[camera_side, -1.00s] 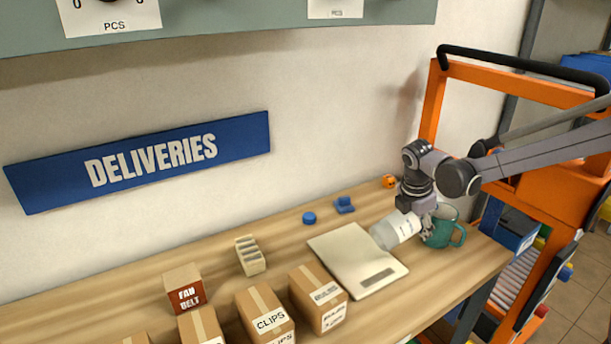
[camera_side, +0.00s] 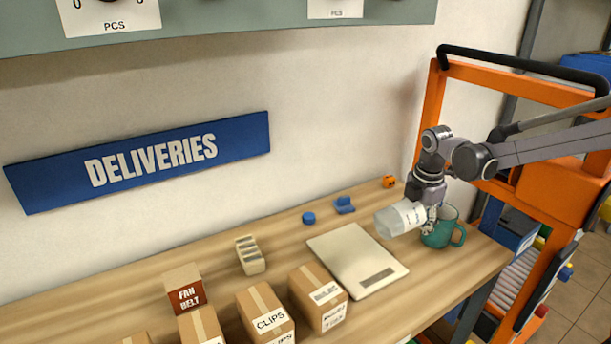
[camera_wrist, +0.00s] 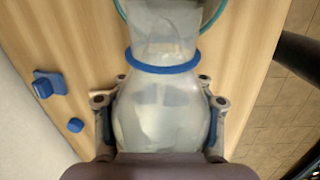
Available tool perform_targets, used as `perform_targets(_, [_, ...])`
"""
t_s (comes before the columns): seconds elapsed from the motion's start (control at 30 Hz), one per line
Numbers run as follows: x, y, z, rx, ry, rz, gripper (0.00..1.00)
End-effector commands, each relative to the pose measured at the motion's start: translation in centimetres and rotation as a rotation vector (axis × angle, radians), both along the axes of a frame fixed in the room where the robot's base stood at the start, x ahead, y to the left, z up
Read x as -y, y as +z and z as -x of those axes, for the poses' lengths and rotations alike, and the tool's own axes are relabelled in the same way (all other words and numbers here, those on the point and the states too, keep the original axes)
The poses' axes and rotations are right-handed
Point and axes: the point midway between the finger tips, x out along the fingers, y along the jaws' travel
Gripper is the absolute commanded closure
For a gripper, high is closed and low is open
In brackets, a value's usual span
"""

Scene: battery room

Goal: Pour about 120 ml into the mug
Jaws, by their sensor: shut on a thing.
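The teal mug (camera_side: 441,235) stands upright on the bench, partly behind my gripper. In the wrist view my gripper (camera_wrist: 163,82) is shut on the carafe (camera_wrist: 160,110), with a finger on each side below its blue collar. The mug's rim (camera_wrist: 216,14) shows behind the carafe mouth. I cannot tell the liquid level or see any stream.
A flat cream scale or board (camera_side: 345,250) lies left of the mug. Blue parts (camera_side: 344,204) and a small orange item (camera_side: 389,181) are behind it. Boxes (camera_side: 318,298) stand at the front left. An orange frame (camera_side: 433,110) stands at the right.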

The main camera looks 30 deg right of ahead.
Motion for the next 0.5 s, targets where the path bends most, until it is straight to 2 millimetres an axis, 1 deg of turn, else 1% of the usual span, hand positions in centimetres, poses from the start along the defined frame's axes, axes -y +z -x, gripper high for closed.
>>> perform_targets(0.5, [-0.21,0.58,-0.01,0.007,-0.001,-0.073,1.00])
